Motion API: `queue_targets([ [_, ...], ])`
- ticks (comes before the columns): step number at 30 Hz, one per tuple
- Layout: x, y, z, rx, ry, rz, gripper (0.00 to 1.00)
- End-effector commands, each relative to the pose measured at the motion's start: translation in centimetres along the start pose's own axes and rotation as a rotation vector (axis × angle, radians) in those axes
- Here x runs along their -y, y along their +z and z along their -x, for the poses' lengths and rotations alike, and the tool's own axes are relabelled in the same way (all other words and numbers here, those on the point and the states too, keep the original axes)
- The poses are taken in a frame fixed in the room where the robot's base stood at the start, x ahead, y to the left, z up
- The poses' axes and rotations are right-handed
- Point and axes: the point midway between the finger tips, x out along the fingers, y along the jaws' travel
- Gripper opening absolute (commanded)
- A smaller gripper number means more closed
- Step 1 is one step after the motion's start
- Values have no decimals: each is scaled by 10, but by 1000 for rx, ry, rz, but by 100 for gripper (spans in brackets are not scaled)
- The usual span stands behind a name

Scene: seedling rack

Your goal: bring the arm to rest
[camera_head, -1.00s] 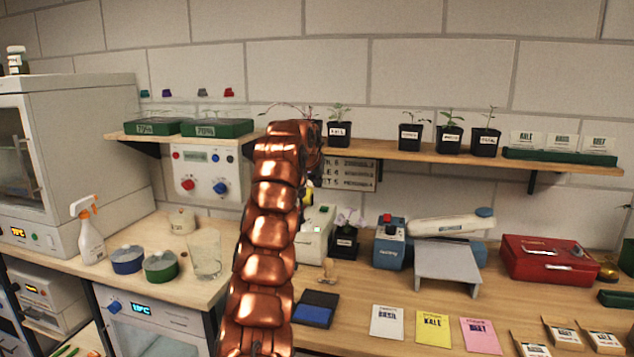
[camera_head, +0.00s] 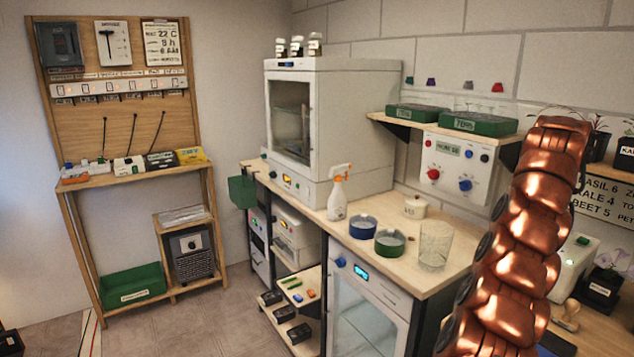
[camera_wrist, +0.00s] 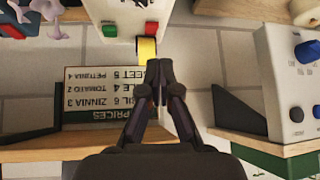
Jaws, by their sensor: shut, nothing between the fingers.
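My copper-coloured segmented arm (camera_head: 525,235) rises on the right side of the head view, in front of the bench and wall shelf. My gripper is hidden behind the arm there. In the wrist view, which looks upside down, my gripper (camera_wrist: 156,78) has its dark fingers together at the tips with nothing between them. The price sign (camera_wrist: 90,92) is just left of the fingers. A white device (camera_wrist: 115,10) with red and green buttons and a yellow strip lies beyond the tips.
The wall control box (camera_head: 458,167) hangs under the shelf with green trays (camera_head: 478,125). A glass beaker (camera_head: 434,246), a blue tin (camera_head: 362,228) and a spray bottle (camera_head: 338,200) stand on the bench. A white oven (camera_head: 335,125) stands behind.

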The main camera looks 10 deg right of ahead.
Motion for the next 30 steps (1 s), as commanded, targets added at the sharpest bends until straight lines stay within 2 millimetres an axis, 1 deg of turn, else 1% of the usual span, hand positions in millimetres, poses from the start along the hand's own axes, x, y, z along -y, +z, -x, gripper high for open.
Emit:
queue_targets([
  [1, 17, 6, 6, 25, -34, 29, 0],
  [5, 59, 26, 21, 79, -113, 106, 0],
  [6, 72, 34, 25, 98, -134, 132, 0],
  [8, 89, 44, 36, 118, -167, 168, 0],
  [9, 100, 53, 41, 137, -188, 193, 0],
  [11, 116, 66, 52, 159, -217, 231, 0],
  [14, 141, 91, 72, 198, -263, 297, 0],
  [15, 150, 102, 80, 214, -280, 324, 0],
  [17, 160, 117, 93, 234, -304, 362, 0],
  [18, 168, 129, 101, 251, -318, 389, 0],
  [20, 177, 145, 115, 269, -339, 428, 0],
  [24, 192, 188, 146, 316, -379, 518, 0],
  [29, 199, 240, 180, 368, -410, 618, 0],
  [30, 199, 253, 188, 382, -415, 641, 0],
])
